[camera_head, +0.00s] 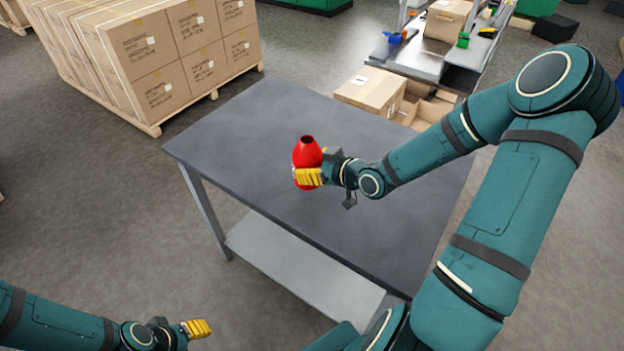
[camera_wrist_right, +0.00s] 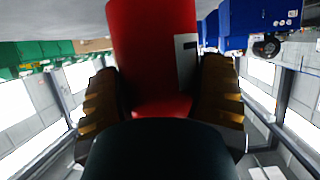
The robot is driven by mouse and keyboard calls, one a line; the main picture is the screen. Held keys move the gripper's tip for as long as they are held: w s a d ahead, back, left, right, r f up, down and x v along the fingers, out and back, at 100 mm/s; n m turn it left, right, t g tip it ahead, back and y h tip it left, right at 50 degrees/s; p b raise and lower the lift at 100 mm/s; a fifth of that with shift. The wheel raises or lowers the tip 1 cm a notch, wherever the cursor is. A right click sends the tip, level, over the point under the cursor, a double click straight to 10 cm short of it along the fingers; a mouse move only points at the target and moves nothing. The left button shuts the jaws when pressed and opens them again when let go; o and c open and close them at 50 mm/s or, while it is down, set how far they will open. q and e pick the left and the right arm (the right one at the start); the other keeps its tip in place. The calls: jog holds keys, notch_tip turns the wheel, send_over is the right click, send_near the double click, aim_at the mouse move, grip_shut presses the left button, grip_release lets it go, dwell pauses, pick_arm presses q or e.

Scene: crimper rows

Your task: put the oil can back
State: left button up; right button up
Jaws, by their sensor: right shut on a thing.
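The oil can (camera_head: 307,152) is red, with a rounded body and a dark opening at its top. It is roughly upright over the grey table (camera_head: 240,130); I cannot tell whether it touches the tabletop. My right gripper (camera_head: 309,177) is shut on it, with yellow fingers around its lower part. In the right wrist view the red can (camera_wrist_right: 152,50) sits between both fingers (camera_wrist_right: 165,95), with a pale label at its right side. My left gripper (camera_head: 197,328) is at the bottom left, away from the table; I cannot see whether it is open.
The tabletop is otherwise clear. Cardboard boxes (camera_head: 372,90) stand just beyond its far right edge. A pallet of stacked cartons (camera_head: 160,60) is at the back left. A workbench (camera_head: 415,58) with small tools is at the back right.

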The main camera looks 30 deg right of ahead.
jog(key=shift+f+b, duration=0.65)
jog(key=shift+f, duration=1.2)
jog(key=shift+f, duration=0.15)
jog(key=o, duration=1.2)
jog(key=shift+r, duration=0.25)
jog(key=p+v, duration=0.4)
jog(key=v, duration=0.8)
jog(key=shift+s, duration=0.1)
